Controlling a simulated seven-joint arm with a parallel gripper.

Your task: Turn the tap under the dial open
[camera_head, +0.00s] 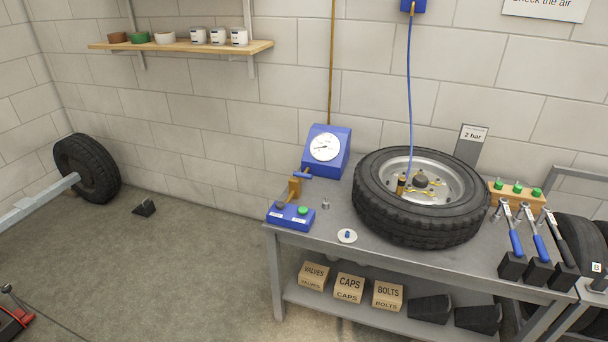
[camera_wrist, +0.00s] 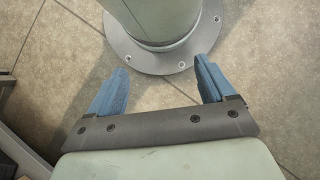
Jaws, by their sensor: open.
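The dial (camera_head: 325,147) is a white round gauge on a blue box (camera_head: 341,165) at the back left of the workbench (camera_head: 333,218). The handle's exact angle is too small to judge. My gripper (camera_wrist: 158,92) shows only in the wrist view, with two blue fingers spread wide and nothing between them. It points down at the floor, near the round bolted foot of a column, apart from the tap.
A blue box with a green button (camera_head: 303,210) sits in front of the tap. A tyre (camera_head: 420,223) lies to the right, with a blue hose (camera_head: 410,90) rising from it. Floor at left is mostly clear.

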